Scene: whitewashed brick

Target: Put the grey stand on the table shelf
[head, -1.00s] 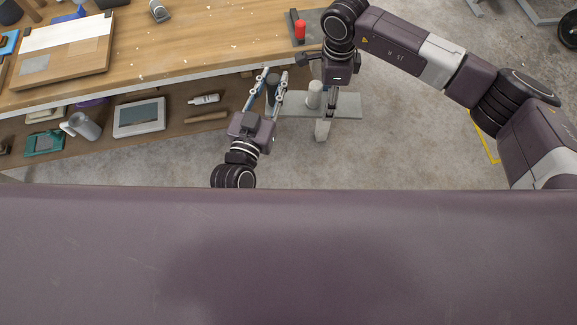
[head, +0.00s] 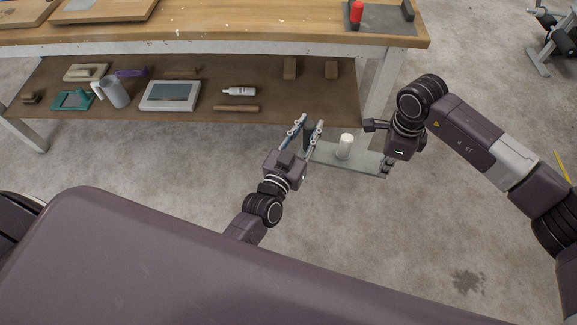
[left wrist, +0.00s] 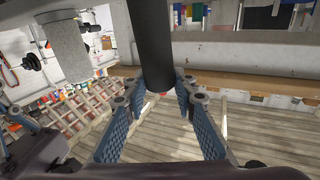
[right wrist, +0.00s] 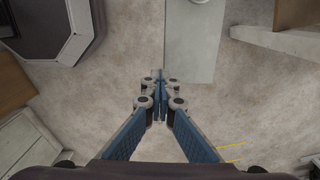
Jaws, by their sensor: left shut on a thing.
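The grey stand (head: 365,160) is a flat grey plate with a pale cylinder and a dark post on it. It is in front of the table's right leg, seemingly off the floor. My left gripper (head: 303,124) is shut on the dark post, which also stands between its fingers in the left wrist view (left wrist: 155,45). My right gripper (head: 387,168) is at the plate's right end; in the right wrist view its fingers (right wrist: 160,88) are together and empty, with the plate just beyond. The table shelf (head: 205,75) is the brown lower board, behind and left of the stand.
On the shelf are a jug (head: 113,92), a grey framed box (head: 170,95), a white bottle (head: 240,91), a wooden bar (head: 236,108) and small blocks (head: 290,68). Its right front has bare room. The tabletop (head: 220,18) overhangs it; a table leg (head: 378,95) stands at the right.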

